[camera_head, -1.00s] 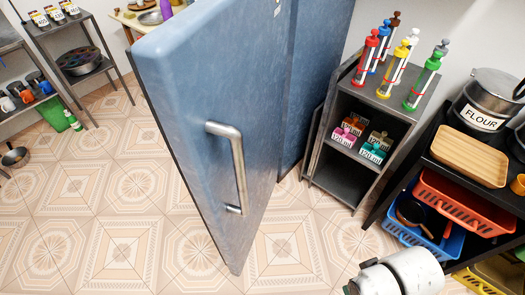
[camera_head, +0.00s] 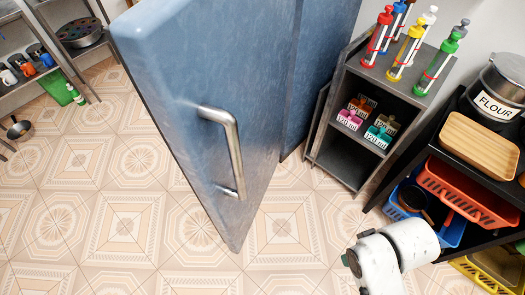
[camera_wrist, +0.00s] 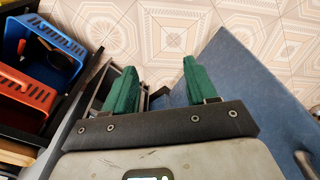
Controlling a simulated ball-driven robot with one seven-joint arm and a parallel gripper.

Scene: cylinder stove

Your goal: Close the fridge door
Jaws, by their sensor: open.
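The blue fridge door (camera_head: 190,95) stands ajar in the head view, its outer face and metal handle (camera_head: 228,150) turned toward me. The fridge body (camera_head: 318,75) is behind it to the right. In the wrist view the blue door (camera_wrist: 245,85) fills the right side, with the handle (camera_wrist: 305,163) at the lower right edge. My gripper (camera_wrist: 157,85) has two green fingers, spread apart and empty, over the floor and to the left of the door. In the head view only my white arm shows at the lower right; the fingers are hidden there.
A grey shelf (camera_head: 380,85) with colored syringes and labeled bottles stands right of the fridge. A black rack holds a wooden tray (camera_head: 481,147), a red basket (camera_head: 467,193) and a blue basket (camera_head: 408,205). Tiled floor (camera_head: 100,220) is clear at left and front.

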